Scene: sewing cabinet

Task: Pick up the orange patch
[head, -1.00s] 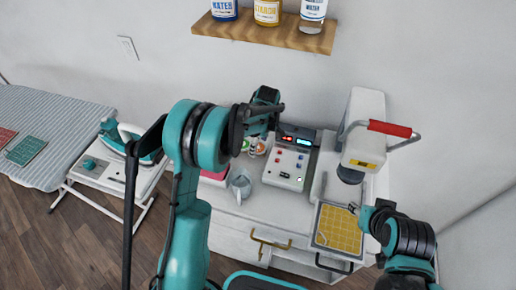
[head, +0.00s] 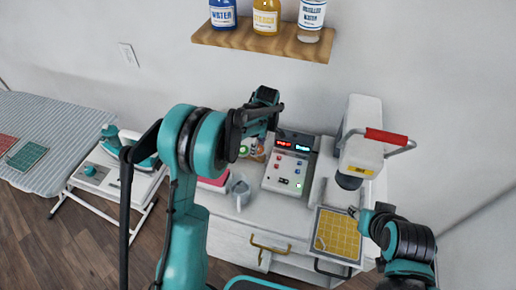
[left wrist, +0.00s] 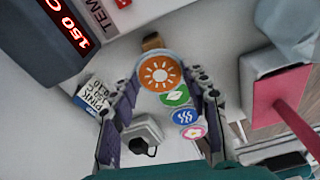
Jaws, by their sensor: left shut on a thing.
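The orange patch (left wrist: 160,72) is a round disc with a white sun, seen in the left wrist view. My left gripper (left wrist: 163,82) has its fingertips on either side of the orange patch and is shut on it. In the head view my left wrist covers most of that spot. My right gripper (head: 354,211) is beside the yellow gridded plate (head: 337,235); its fingers are too small to read.
A control box (head: 289,163) with lit displays stands close to the left gripper. A white press (head: 360,135) with a red handle stands at right. A bottle shelf (head: 262,39) hangs above.

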